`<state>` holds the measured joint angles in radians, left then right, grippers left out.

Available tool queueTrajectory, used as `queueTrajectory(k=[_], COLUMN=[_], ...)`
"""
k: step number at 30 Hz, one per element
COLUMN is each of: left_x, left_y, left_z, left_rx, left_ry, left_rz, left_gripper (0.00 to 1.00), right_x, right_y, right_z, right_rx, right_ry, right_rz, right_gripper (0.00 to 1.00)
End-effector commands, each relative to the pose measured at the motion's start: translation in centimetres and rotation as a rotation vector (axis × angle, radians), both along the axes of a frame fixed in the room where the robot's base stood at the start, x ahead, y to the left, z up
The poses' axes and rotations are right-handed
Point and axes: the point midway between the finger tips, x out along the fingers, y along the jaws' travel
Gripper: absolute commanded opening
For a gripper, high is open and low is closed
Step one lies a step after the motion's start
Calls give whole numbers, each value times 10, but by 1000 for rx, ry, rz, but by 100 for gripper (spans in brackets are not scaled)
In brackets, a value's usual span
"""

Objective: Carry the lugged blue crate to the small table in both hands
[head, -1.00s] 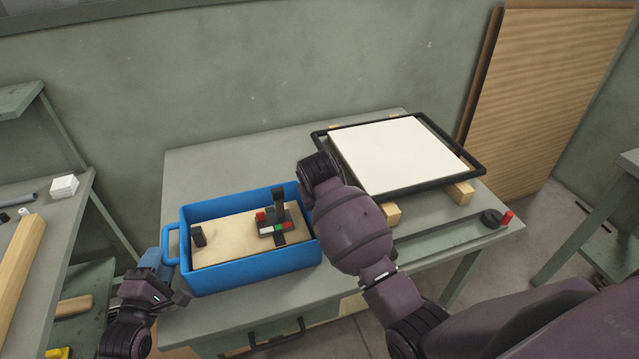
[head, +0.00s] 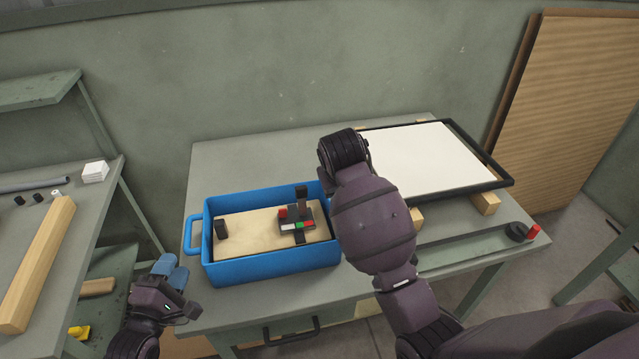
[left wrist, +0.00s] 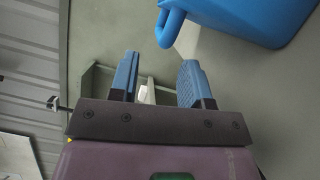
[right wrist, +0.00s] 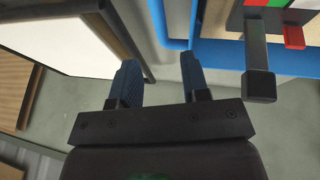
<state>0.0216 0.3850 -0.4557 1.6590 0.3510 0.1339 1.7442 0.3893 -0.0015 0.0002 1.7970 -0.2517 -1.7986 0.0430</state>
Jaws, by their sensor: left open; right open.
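The blue crate (head: 272,269) stands upright on the green-grey table, with a lug handle (head: 193,235) on its left side. Inside lie a tan board (head: 257,236) and a dark piece with red, white and green blocks (head: 297,219). My left gripper (head: 172,272) is open and empty, left of and apart from the crate's left lug, which also shows in the left wrist view (left wrist: 170,28). My right gripper (right wrist: 160,85) is open by the crate's right wall; in the head view my right arm hides its fingers and the crate's right end.
A black-framed white panel (head: 425,158) rests on wooden blocks at the table's right. A green tray (head: 465,247) lies before it. A side bench (head: 75,215) at left holds a wooden beam (head: 38,262) and small white blocks (head: 95,171). A wall stands behind.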

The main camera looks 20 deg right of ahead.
Motion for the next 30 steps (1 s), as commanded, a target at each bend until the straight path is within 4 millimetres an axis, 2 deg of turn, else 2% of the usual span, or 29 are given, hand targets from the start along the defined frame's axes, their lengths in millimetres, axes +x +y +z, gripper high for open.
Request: queueTrajectory(k=[4, 10, 25, 30], left_x=[0, 0, 0, -7], left_y=[0, 0, 0, -1], left_z=[0, 0, 0, -3], left_rx=[0, 0, 0, 69], left_ry=[0, 0, 0, 14], left_rz=[0, 0, 0, 9], left_gripper=[44, 44, 44, 44], right_x=[-7, -13, -13, -25], right_y=[5, 9, 9, 3], right_z=[21, 33, 35, 23], right_rx=[2, 1, 1, 3], right_ry=[-2, -1, 0, 5], right_rz=[1, 1, 0, 0], right_gripper=[42, 42, 42, 42])
